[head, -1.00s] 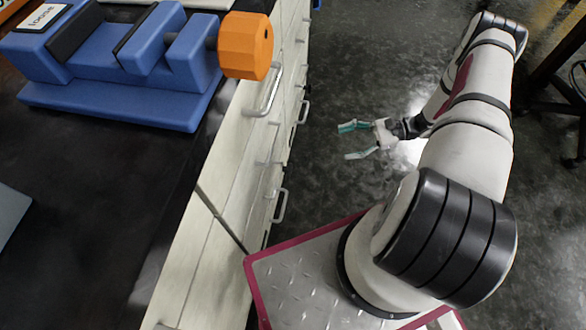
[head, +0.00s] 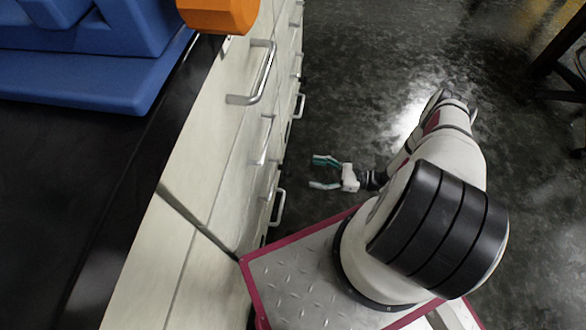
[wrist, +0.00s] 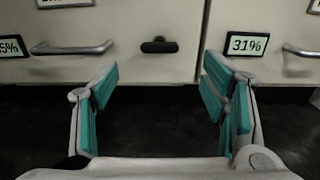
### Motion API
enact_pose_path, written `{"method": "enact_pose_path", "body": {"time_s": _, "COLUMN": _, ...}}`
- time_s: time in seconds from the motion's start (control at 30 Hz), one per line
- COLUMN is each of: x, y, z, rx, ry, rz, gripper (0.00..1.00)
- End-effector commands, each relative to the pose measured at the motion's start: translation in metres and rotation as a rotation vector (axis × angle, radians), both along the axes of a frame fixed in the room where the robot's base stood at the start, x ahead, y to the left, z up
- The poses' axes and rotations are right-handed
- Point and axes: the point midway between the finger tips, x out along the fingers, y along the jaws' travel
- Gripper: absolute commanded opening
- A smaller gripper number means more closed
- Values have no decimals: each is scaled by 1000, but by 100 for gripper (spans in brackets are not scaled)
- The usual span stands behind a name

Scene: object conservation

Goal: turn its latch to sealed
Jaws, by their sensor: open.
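A small dark latch-like fitting (wrist: 158,46) sits on a pale cabinet front (wrist: 130,68) in the wrist view, ahead of my gripper and between its fingers in the picture. It lies roughly horizontal. I cannot read any sealed mark on it. My gripper (wrist: 160,75) is open and empty, with teal finger pads, and is apart from the latch. In the head view my gripper (head: 313,173) hangs low beside the cabinet drawers, its fingers pointing toward them. The latch cannot be made out in the head view.
A display reading 31% (wrist: 247,43) is right of the latch; a bar handle (wrist: 72,48) is left. In the head view, drawer handles (head: 262,72) stick out from the cabinet. A blue vise (head: 90,75) with an orange knob (head: 222,12) stands on the black bench. Open floor lies right.

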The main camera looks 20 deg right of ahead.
Motion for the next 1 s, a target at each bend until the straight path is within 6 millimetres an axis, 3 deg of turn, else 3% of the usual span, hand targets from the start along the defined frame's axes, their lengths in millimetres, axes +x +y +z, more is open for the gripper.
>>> {"method": "enact_pose_path", "body": {"time_s": 0.2, "x": 24, "y": 37, "z": -1, "rx": 1, "ry": 1, "rz": 3, "gripper": 67}}
{"method": "enact_pose_path", "body": {"time_s": 0.4, "x": 39, "y": 60, "z": -1, "rx": -1, "ry": 1, "rz": 3, "gripper": 67}}
{"method": "enact_pose_path", "body": {"time_s": 0.87, "x": 47, "y": 71, "z": 0, "rx": -1, "ry": 1, "rz": 1, "gripper": 67}}
{"method": "enact_pose_path", "body": {"time_s": 1.0, "x": 47, "y": 71, "z": 0, "rx": -1, "ry": 1, "rz": 1, "gripper": 39}}
